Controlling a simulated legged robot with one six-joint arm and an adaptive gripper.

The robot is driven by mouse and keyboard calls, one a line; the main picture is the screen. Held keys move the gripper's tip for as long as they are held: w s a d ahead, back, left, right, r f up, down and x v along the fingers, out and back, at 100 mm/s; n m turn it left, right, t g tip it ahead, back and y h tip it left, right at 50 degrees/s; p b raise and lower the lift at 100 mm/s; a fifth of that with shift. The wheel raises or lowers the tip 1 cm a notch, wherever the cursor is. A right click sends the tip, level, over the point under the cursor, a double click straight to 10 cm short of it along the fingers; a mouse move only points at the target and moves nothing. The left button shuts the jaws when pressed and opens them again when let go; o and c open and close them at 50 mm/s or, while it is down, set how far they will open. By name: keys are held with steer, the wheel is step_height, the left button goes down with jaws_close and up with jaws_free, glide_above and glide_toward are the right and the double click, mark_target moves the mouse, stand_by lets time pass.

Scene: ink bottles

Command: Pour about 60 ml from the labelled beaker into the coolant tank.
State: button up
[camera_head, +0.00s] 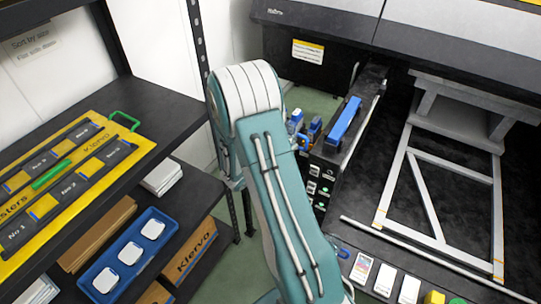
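My teal arm crosses the middle of the head view, with its rounded joint at the top. My gripper does not show; the far part of the arm is hidden behind the near link or out of frame. I cannot make out a labelled beaker or a tank marked as coolant. Small blue parts (297,121) stand just right of my arm, beside a dark unit with small labels (322,184); I cannot tell what they are.
At left, a black shelf (163,92) holds a yellow panel (98,169); a blue tray (133,278) with white items sits below. At right, a large dark machine holds a pale frame (412,190). Pale cards or blocks (384,280) line the bottom right.

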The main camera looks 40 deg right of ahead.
steer(key=shift+d+r+m+g, duration=0.3)
steer(key=shift+d+r+g, duration=0.2)
steer(key=shift+d+r, duration=0.45)
steer(key=shift+f, duration=0.1)
steer(key=shift+w+f+n, duration=0.2)
steer(key=shift+f+n, duration=0.3)
steer(key=shift+w+f+n, duration=0.2)
steer(key=shift+f+n, duration=0.25)
steer(key=shift+n, duration=0.05)
steer(key=w+f+n+g+y+p, duration=0.1)
steer(key=w+f+n, duration=0.2)
steer(key=f+n, duration=0.5)
steer(key=shift+w+d+f+y+p, duration=0.25)
steer(key=shift+f+y+p, duration=0.15)
steer(key=shift+f, duration=1.65)
steer(key=shift+r+n+g+p, duration=0.3)
steer(key=shift+r+n+g, duration=0.1)
steer(key=shift+n, duration=0.3)
steer(key=shift+w+f+n, duration=0.15)
steer(key=shift+f+n, duration=0.05)
steer(key=shift+n, duration=0.1)
